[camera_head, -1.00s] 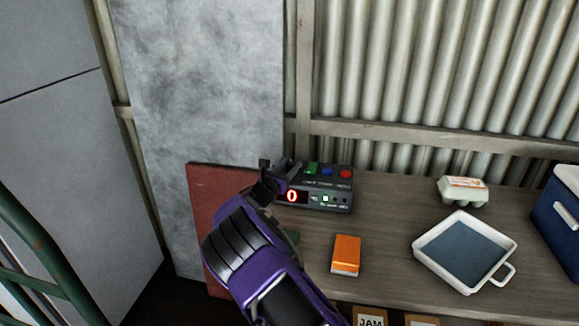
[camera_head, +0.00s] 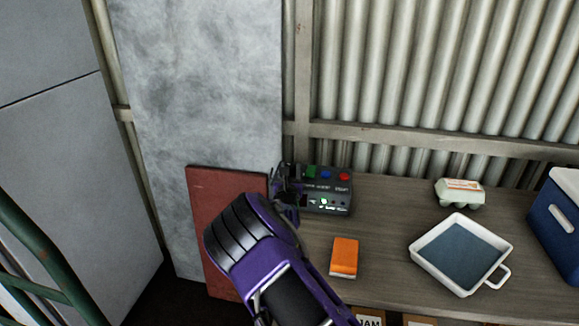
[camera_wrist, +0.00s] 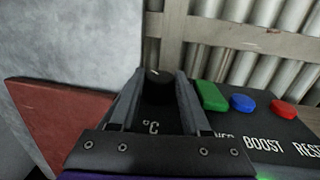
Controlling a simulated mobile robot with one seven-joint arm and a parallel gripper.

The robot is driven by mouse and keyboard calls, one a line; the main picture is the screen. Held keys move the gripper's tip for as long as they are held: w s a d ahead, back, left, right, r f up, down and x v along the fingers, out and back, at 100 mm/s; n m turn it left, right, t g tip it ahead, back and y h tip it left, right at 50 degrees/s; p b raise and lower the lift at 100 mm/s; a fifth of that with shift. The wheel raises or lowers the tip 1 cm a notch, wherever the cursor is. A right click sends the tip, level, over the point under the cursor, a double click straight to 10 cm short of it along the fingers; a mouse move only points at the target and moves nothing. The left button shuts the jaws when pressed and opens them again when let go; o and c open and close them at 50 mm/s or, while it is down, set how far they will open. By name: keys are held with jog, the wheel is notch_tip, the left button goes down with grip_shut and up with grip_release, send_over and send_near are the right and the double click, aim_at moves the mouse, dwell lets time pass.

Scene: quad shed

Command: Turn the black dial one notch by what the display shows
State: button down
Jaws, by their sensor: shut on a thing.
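The control box (camera_head: 330,203) stands at the left end of the bench, against the wall. Its top carries a green, a blue and a red button. The black dial (camera_wrist: 158,86) is at the left of the box top, above a "°C" mark in the wrist view. My gripper (camera_wrist: 160,84) is shut on the dial, one finger on each side of it. A small green light shows on the box front.
An orange box (camera_head: 344,257) lies on the bench (camera_head: 385,228). To its right are a white tray (camera_head: 415,247) with a blue-grey bottom, an egg carton (camera_head: 460,192) and a blue cooler (camera_head: 555,225). A red board (camera_head: 225,230) stands left of the box.

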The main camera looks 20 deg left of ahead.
jog(key=shift+d+n+g+y+p, duration=0.15)
jog(key=shift+n+g+y+p, duration=0.15)
jog(key=shift+n+y+p, duration=0.7)
jog(key=shift+c, duration=1.9)
grip_release()
jog(key=shift+f+m+b, duration=0.15)
jog(key=shift+m+b, duration=0.35)
jog(key=shift+b, duration=0.3)
